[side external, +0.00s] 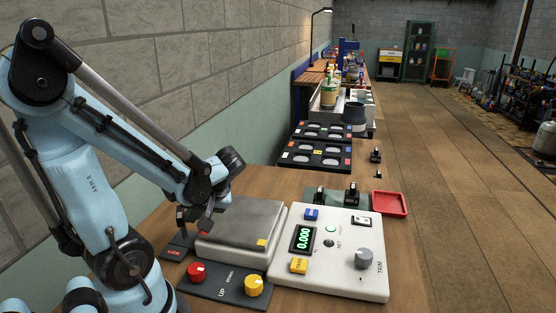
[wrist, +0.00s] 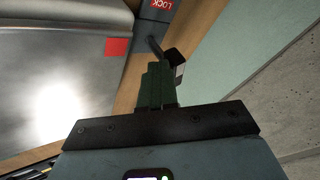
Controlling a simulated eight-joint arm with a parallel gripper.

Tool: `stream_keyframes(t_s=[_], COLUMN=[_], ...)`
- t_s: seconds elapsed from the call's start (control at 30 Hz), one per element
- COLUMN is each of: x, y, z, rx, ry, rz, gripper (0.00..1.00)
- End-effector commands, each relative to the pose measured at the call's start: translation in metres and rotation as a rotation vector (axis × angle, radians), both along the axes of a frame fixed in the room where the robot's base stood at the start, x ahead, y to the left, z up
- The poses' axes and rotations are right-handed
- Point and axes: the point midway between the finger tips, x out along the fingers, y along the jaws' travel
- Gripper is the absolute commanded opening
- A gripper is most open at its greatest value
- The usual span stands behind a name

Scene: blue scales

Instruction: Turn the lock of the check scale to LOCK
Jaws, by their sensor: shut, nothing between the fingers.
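The check scale has a grey metal pan (side external: 240,222) beside a white console (side external: 335,250) whose green display reads 0.000. A dark lock plate (side external: 178,250) with a red LOCK label lies along the pan's left side. The label (wrist: 162,5) also shows at the top of the wrist view. A short dark lever (wrist: 155,46) stands at the plate, just beyond my gripper (wrist: 160,84). My gripper is shut and empty, low over the plate and close to the lever. I cannot tell whether they touch. My arm and gripper partly hide the lock in the side view.
A red knob (side external: 196,272) and a yellow knob (side external: 254,286) sit on a dark panel in front of the pan. The console carries a grey TRIM knob (side external: 364,258) and buttons. A red tray (side external: 390,203) lies behind. The wall runs close on the left.

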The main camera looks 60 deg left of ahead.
Motion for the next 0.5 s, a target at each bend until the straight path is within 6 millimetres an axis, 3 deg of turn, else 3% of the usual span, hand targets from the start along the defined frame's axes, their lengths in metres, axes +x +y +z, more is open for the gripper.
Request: stream_keyframes(t_s=[0.5], x=[-0.012], y=[-0.004], z=[0.0], rx=[0.0], ry=[0.0], rz=[-0.235], gripper=[0.0])
